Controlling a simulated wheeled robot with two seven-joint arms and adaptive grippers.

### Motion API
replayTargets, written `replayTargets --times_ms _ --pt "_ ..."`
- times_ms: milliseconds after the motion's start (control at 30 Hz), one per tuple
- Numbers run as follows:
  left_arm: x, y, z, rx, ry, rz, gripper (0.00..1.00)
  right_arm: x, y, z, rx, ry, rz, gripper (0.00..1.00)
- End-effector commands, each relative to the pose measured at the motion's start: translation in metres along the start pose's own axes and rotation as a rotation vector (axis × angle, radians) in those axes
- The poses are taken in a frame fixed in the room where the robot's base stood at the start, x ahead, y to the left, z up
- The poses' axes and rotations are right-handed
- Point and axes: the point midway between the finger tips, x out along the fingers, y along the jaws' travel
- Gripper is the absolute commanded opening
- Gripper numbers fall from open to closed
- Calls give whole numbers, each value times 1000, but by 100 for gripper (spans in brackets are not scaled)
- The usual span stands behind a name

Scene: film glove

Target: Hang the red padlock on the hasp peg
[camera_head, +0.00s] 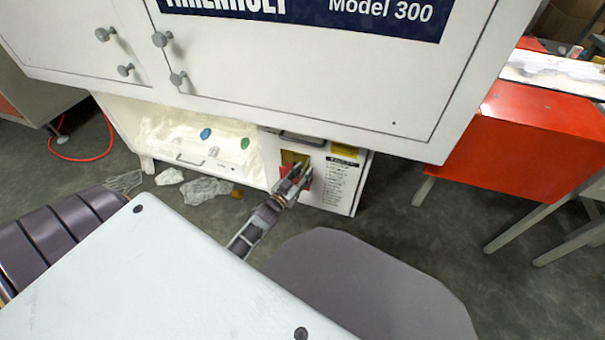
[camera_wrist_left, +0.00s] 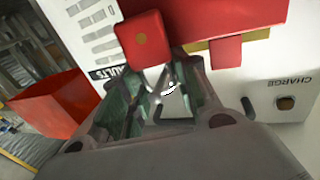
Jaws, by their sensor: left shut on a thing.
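My left gripper (camera_head: 294,184) reaches down to the lower front of the white cabinet, in front of a yellow plate (camera_head: 293,158). In the left wrist view its fingers (camera_wrist_left: 165,100) are closed around a small pale metal part. I cannot make out the hasp peg clearly. My right gripper is not in view.
A white panel with printed text (camera_head: 340,180) is right of the gripper. An open shelf (camera_head: 165,130) with plastic film and blue and green items is left. Crumpled film (camera_head: 205,190) lies on the floor. A red box (camera_head: 530,125) stands at right.

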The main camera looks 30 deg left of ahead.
Motion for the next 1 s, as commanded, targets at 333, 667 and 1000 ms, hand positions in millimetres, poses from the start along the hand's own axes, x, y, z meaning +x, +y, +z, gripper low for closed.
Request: replayTargets --times_ms 333,667,1000 --pt "0 0 0 0 1 0 42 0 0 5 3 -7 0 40" --pt "0 0 0 0 1 0 56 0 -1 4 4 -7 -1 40" --pt "-6 0 0 0 -1 0 56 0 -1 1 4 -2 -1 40"
